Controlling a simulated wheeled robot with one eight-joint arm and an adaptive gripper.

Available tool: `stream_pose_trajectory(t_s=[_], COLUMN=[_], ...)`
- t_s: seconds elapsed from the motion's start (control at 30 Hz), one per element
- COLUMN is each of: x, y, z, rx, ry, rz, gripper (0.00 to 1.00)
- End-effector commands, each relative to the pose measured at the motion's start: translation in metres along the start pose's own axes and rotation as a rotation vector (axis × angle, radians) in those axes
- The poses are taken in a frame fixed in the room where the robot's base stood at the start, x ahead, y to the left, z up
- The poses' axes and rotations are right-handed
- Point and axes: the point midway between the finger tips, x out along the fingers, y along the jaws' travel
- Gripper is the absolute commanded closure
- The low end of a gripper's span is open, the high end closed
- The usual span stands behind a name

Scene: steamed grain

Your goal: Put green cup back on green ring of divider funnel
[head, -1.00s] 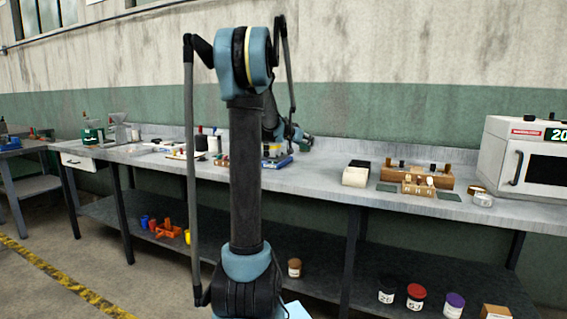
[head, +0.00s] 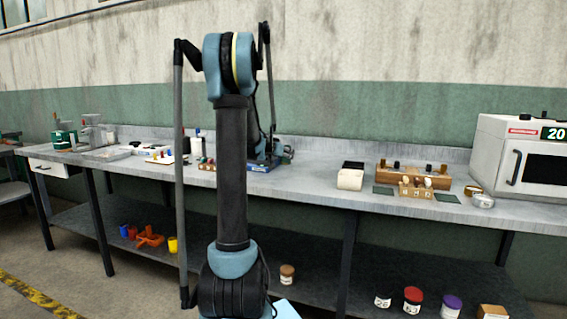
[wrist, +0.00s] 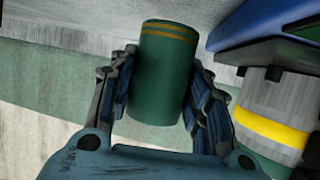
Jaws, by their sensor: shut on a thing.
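My gripper (wrist: 160,62) is shut on the green cup (wrist: 164,85), a dark green cylinder with two gold bands near its far end, in the wrist view. The fingers press on both sides of it. In the head view my gripper (head: 285,156) is small, over the bench behind my arm, and the cup cannot be made out. A blue part (wrist: 255,22), perhaps of the divider funnel, fills the upper right of the wrist view, apart from the cup. A blue edge (head: 260,168) also shows beside my arm in the head view.
A pale cylinder with a yellow band (wrist: 270,128) is close to the right of my gripper. On the long bench (head: 310,190) stand a white box (head: 351,178), a wooden rack (head: 412,172) and a white oven (head: 525,155). Bottles (head: 197,146) stand left of my arm.

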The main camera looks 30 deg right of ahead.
Motion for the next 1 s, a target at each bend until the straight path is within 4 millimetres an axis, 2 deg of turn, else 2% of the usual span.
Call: stream_pose_trajectory(t_s=[0.2,0.6,0.63,0.7,1.0], x=[0.010,0.012,0.012,0.012,0.012], y=[0.000,0.001,0.001,0.001,0.002], z=[0.024,0.029,0.029,0.028,0.028], rx=[0.000,0.000,0.001,0.001,0.001], ry=[0.000,0.000,0.000,0.000,0.000], rz=[0.000,0.001,0.001,0.001,0.002], gripper=[1.00,1.00,0.51,0.36,0.36])
